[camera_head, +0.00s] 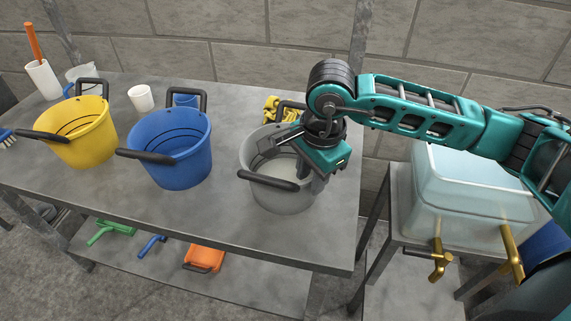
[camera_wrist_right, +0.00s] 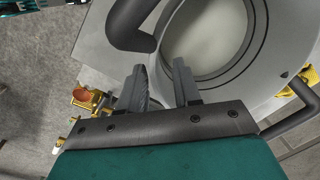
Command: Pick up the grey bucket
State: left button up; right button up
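The grey bucket (camera_head: 285,199) stands upright on the grey table, right of the blue bucket, with a dark handle on its near side and another at its far side. My right gripper (camera_head: 293,152) is at the bucket's right rim, its fingers pointing toward the bucket. In the right wrist view, the two fingers (camera_wrist_right: 158,66) are apart, with the pale bucket (camera_wrist_right: 268,82) filling much of the picture. I cannot tell whether the rim lies between the fingers or whether they touch it. My left gripper is not in view.
A blue bucket (camera_head: 183,163) and a yellow bucket (camera_head: 84,142) stand to the left. Yellow items (camera_head: 275,107) lie behind the grey bucket. A translucent tank (camera_head: 470,200) with brass taps (camera_head: 440,262) stands on the right. The table's near side is clear.

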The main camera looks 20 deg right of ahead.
notch_tip(320, 180, down, 2)
jog(key=shift+w+f, duration=0.15)
jog(key=shift+f, duration=0.05)
grip_shut()
jog(key=shift+r, duration=0.15)
dwell(1.2)
